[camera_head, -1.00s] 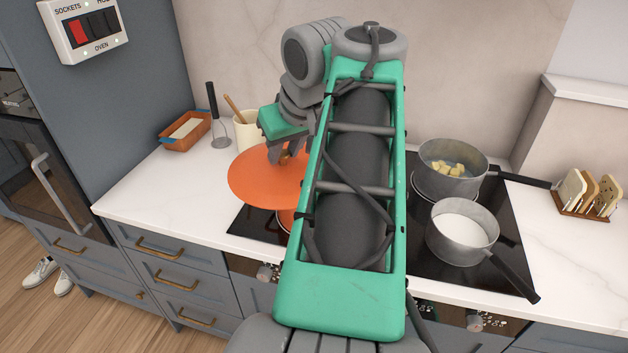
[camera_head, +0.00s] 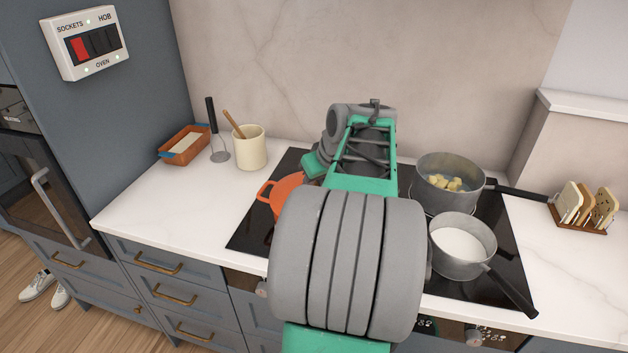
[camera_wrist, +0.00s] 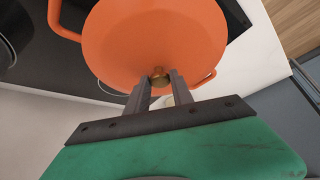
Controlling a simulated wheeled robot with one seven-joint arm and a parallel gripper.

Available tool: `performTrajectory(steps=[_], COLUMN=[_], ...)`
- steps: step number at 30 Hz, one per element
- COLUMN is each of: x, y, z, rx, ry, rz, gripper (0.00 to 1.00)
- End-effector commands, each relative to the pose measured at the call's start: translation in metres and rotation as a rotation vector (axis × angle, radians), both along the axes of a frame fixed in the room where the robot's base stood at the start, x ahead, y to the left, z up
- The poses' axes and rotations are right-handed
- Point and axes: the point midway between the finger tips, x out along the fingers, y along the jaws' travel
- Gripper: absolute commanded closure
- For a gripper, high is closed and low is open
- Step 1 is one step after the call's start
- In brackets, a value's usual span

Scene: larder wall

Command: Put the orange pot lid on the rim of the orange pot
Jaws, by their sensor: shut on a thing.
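The orange pot lid (camera_wrist: 150,38) fills the upper middle of the wrist view. My gripper (camera_wrist: 160,76) is shut on its brass knob. The lid lies over the orange pot (camera_wrist: 60,22), whose loop handles stick out on both sides. In the head view the pot (camera_head: 272,190) sits at the hob's left side, mostly hidden behind my arm. The gripper's fingers are hidden there too. I cannot tell whether the lid touches the rim all round.
Two grey saucepans, one with yellow chunks (camera_head: 449,185) and one with white liquid (camera_head: 462,240), stand on the hob's right. A cream utensil crock (camera_head: 250,150), a masher (camera_head: 218,140) and a terracotta dish (camera_head: 185,148) stand at the back left.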

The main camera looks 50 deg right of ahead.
Motion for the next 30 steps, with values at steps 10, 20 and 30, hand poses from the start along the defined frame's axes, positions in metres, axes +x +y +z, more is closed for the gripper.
performTrajectory(steps=[10, 20, 30], x=[0.0, 0.0, -0.011], y=[0.0, 0.0, 0.002], z=[-0.002, -0.002, 0.023], rx=[-0.002, -0.001, -0.006], ry=[-0.002, -0.002, -0.005], rz=[0.0, 0.001, 0.0], gripper=[0.69, 0.5, 0.5])
